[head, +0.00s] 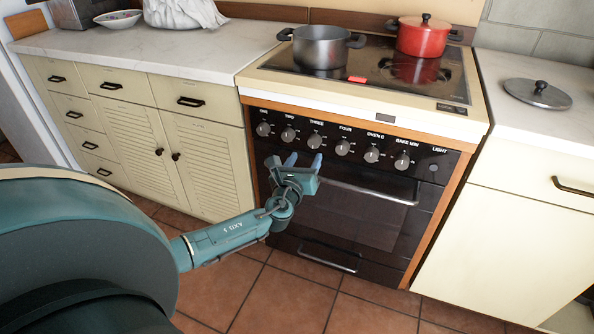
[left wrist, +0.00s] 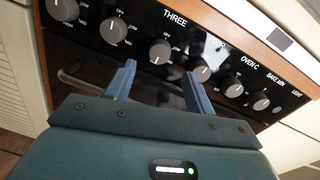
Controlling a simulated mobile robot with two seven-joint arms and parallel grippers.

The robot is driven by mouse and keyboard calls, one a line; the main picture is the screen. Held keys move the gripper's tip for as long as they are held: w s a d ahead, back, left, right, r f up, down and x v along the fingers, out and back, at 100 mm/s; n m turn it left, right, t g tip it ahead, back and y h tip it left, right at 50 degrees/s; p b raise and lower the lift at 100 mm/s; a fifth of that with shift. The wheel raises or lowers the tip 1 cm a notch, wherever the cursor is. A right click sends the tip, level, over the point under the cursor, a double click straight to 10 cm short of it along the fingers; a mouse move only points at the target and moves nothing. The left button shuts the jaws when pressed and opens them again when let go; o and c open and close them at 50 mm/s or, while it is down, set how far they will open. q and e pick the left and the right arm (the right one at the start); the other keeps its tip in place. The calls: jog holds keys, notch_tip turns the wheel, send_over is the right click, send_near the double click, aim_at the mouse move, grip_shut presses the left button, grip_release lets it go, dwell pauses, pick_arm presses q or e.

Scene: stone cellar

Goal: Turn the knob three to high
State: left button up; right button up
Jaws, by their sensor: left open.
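Knob three (head: 315,140) is a round grey knob under the label THREE on the oven's black control panel. In the left wrist view knob three (left wrist: 159,51) shows ahead of the gap between my fingertips, with printed setting marks around it. Its exact setting is too small to read. My left gripper (head: 303,160) is open and empty, just below and in front of the knob row. Its two blue fingers (left wrist: 159,70) point at the panel and look apart from the knob. My right gripper is in neither view.
Knob two (head: 288,134) and knob four (head: 342,147) flank knob three closely. The oven door handle (head: 365,191) runs below the panel. A grey pot (head: 320,48) and a red pot (head: 423,38) stand on the cooktop. A lid (head: 537,93) lies on the right counter.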

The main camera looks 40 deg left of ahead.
pick_arm(q)
jog(key=v, duration=0.7)
jog(key=shift+p, duration=0.35)
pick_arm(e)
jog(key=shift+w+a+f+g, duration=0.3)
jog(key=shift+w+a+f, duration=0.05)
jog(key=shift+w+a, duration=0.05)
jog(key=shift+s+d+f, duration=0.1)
